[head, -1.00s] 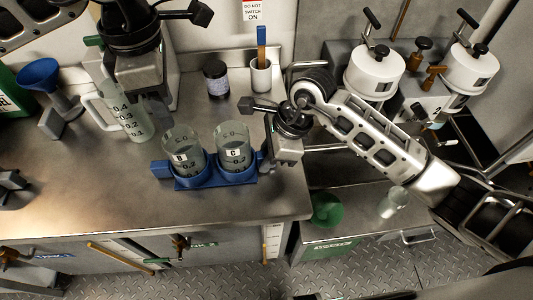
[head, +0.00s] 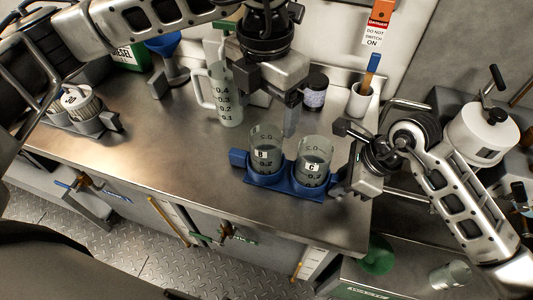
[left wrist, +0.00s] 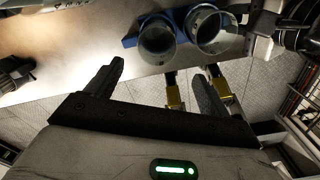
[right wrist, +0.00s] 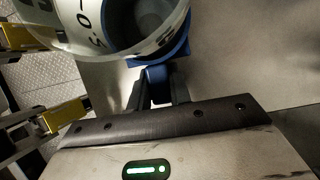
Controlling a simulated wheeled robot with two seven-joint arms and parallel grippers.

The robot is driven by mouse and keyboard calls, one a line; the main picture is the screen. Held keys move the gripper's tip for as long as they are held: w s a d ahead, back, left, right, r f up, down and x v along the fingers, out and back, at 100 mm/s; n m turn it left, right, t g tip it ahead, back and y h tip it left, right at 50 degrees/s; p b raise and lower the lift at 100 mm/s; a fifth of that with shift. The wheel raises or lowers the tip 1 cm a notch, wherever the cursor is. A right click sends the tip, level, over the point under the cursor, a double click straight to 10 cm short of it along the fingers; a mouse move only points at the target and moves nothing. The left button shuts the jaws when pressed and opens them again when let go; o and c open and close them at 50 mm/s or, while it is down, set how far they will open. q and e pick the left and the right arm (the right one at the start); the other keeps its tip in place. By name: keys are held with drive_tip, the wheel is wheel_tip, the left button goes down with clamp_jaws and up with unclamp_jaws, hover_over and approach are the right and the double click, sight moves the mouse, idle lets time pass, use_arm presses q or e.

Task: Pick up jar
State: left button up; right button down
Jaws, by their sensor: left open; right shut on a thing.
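A small dark jar (head: 314,92) with a black lid and pale label stands upright at the back of the steel counter in the head view. My left gripper (head: 266,104) is open and empty above the counter, left of the jar and apart from it. Its spread fingers show in the left wrist view (left wrist: 163,85) with nothing between them; the jar is not visible there. My right gripper (head: 347,183) is shut on the right end of the blue holder (head: 285,187). The holder's blue tab (right wrist: 157,84) shows between the fingers in the right wrist view.
Beakers B (head: 264,148) and C (head: 314,158) stand in the holder, in front of the jar. The counter's left front is clear.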

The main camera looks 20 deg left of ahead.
sight(265, 130)
use_arm(q)
drive_tip(key=shift+n, duration=0.4)
wheel_tip(265, 130, down, 6)
drive_tip(key=shift+r, duration=0.1)
drive_tip(key=shift+w+a+f, duration=0.1)
drive_tip(key=shift+a+f, duration=0.05)
drive_tip(key=shift+f, duration=1.45)
drive_tip(key=shift+w+a+f, duration=0.1)
drive_tip(key=shift+f, duration=1.45)
drive_tip(key=shift+c, duration=0.3)
drive_tip(key=c, duration=1)
